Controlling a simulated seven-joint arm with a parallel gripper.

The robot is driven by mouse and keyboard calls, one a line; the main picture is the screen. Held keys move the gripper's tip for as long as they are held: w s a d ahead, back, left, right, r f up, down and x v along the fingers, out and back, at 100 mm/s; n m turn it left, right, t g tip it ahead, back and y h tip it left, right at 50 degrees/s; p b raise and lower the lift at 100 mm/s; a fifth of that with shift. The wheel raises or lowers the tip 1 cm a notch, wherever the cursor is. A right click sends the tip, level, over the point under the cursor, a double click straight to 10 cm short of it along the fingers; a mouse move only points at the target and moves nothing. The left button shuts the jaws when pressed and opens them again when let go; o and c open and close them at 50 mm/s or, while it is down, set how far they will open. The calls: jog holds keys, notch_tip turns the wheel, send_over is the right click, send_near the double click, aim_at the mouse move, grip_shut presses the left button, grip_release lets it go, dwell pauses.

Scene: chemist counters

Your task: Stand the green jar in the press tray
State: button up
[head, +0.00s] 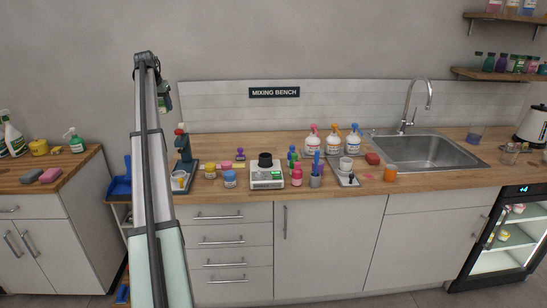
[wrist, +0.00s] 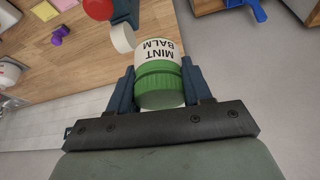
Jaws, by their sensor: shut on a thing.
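The green jar (wrist: 160,75) has a green ribbed lid and a white label reading MINT BALM. My gripper (wrist: 158,70) is shut around its sides in the wrist view. In the head view my gripper (head: 164,96) is raised above the left end of the mixing bench, partly hidden by my arm. The press (head: 183,148), dark blue with a red knob, stands below it at the bench's left end. The press's red knob (wrist: 98,8) shows beside the jar in the wrist view.
Yellow (head: 210,171) and blue (head: 229,179) jars stand just right of the press. A blue dustpan (head: 121,186) is left of the bench. The bench's front edge is close to the press.

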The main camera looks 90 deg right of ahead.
jog(key=s+d+f+m, duration=0.15)
jog(key=s+d, duration=0.25)
jog(key=s, duration=0.9)
jog(key=s+d+f, duration=0.2)
jog(key=s+d, duration=0.1)
jog(key=s, duration=0.9)
jog(key=s+a+f, duration=0.2)
jog(key=s+f, duration=0.2)
jog(key=s, duration=0.3)
jog(key=s+a+f+n, duration=0.1)
jog(key=s+a+f, duration=0.1)
jog(key=s+f, duration=0.4)
jog(key=s+a+f, duration=0.2)
jog(key=s+f, duration=0.1)
jog(key=s, duration=0.6)
jog(key=shift+w+d+f, duration=0.1)
jog(key=shift+w+f, duration=0.05)
jog(key=shift+f, duration=2.1)
jog(key=shift+w+d+f, duration=0.1)
jog(key=shift+f, duration=2.15)
jog(key=shift+f, duration=0.1)
jog(key=o, duration=1)
jog(key=shift+o, duration=0.2)
